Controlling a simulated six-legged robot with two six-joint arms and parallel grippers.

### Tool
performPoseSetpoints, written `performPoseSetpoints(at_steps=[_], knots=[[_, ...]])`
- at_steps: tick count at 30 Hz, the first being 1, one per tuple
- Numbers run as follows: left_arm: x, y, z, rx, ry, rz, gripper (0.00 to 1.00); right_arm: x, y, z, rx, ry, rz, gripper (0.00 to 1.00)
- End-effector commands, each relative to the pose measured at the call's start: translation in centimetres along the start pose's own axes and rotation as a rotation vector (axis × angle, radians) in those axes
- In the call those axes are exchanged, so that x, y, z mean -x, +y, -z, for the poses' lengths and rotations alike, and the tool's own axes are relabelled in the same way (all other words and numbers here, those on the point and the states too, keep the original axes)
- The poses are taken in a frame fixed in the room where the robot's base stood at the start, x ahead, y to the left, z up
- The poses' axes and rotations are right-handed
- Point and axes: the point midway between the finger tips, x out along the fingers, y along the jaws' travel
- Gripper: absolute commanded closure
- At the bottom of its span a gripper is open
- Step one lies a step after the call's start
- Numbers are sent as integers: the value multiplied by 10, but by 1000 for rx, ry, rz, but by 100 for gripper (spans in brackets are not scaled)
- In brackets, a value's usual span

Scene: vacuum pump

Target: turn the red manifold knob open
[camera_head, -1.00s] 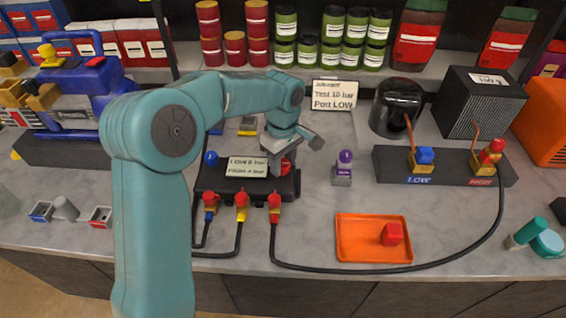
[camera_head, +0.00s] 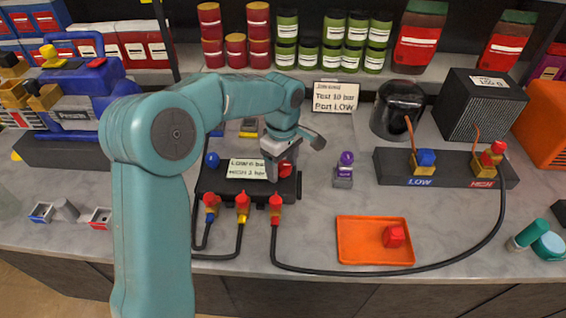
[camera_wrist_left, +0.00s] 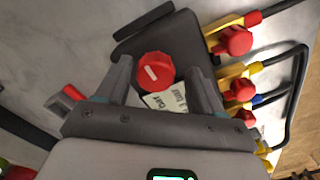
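The red manifold knob (camera_head: 285,169) sits at the right end of the dark manifold block (camera_head: 206,183), partly hidden by my gripper. In the left wrist view the round red knob (camera_wrist_left: 153,72) has a white mark on its face. My left gripper (camera_head: 279,158) is above the knob. Its fingers (camera_wrist_left: 158,72) are spread on either side of the knob, with gaps showing; contact is not visible. A blue knob (camera_head: 212,160) is at the manifold's left end. My right gripper is not in view.
Hoses run from red and yellow valves (camera_head: 242,207) along the manifold's front. A label card (camera_head: 247,169) lies on the manifold. A purple-topped part (camera_head: 344,170) stands to its right. An orange tray (camera_head: 375,255) with a red cube (camera_head: 393,236) lies at the front right.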

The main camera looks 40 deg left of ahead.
Motion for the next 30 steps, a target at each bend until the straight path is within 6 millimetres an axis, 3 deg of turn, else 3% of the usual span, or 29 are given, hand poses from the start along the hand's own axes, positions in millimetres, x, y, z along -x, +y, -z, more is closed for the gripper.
performPoseSetpoints(at_steps=[8, 11, 24, 30], knots=[[8, 2, 0, -1, 1, -6, 33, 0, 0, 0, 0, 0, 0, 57], [25, 2, 0, -1, 2, -8, 33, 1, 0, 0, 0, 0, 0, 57], [136, 0, 0, 0, 0, -6, 33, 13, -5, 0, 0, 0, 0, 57], [160, 0, 0, -1, 0, -4, 33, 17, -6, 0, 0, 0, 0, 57]])
